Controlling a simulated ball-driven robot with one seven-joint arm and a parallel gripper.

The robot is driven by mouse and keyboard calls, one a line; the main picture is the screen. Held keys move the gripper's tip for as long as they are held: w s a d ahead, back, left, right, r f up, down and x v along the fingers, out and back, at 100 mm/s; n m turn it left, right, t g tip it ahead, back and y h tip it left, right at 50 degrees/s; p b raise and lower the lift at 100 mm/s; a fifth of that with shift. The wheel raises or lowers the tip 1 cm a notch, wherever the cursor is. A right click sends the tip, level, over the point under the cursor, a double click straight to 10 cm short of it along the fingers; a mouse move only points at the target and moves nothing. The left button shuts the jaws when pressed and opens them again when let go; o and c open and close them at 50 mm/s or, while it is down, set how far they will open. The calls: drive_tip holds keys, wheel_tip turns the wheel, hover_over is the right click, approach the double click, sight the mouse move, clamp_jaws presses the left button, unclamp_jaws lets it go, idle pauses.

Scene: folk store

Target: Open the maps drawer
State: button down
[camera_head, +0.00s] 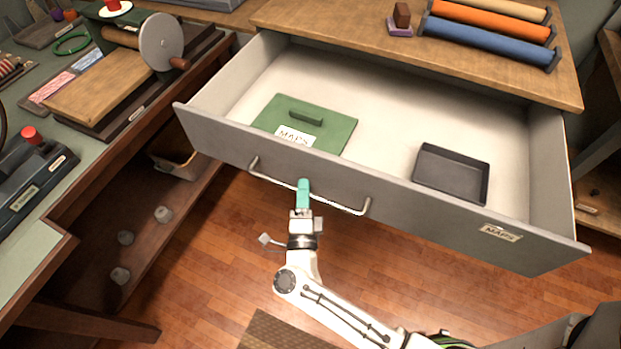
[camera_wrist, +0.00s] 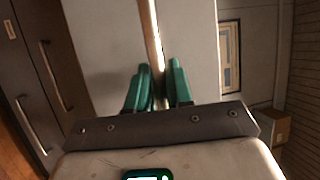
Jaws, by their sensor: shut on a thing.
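The maps drawer (camera_head: 400,190) stands pulled well out of the wooden-topped cabinet, with its inside in view. A small plate on its front reads MAPS (camera_head: 501,233). The drawer's long pale bar handle (camera_head: 345,207) runs along the front. My gripper (camera_head: 303,187) is at this handle with its teal fingers shut on it, left of the handle's middle. In the wrist view the fingers (camera_wrist: 158,88) sit on both sides of the handle bar (camera_wrist: 152,40). A green lidded piece labelled MAPS (camera_head: 330,128) and a dark shallow tray (camera_head: 451,174) lie inside the drawer.
A workbench (camera_head: 50,235) with a wheeled device (camera_head: 161,43) stands at the left. Coloured rolls (camera_head: 490,35) lie on the cabinet top (camera_head: 340,22). The wooden floor (camera_head: 225,250) before the drawer is mostly clear, with a brown mat (camera_head: 285,333) near the bottom.

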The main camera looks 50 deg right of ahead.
drive_tip(key=shift+s+a+f, duration=0.1)
drive_tip(key=shift+s+a, duration=0.1)
drive_tip(key=shift+a, duration=0.25)
drive_tip(key=shift+s+a, duration=0.15)
drive_tip(key=shift+a, duration=0.3)
drive_tip(key=c, duration=1.1)
unclamp_jaws()
drive_tip(key=b+v, duration=0.2)
drive_tip(key=v, duration=0.8)
drive_tip(key=shift+s+a, duration=0.25)
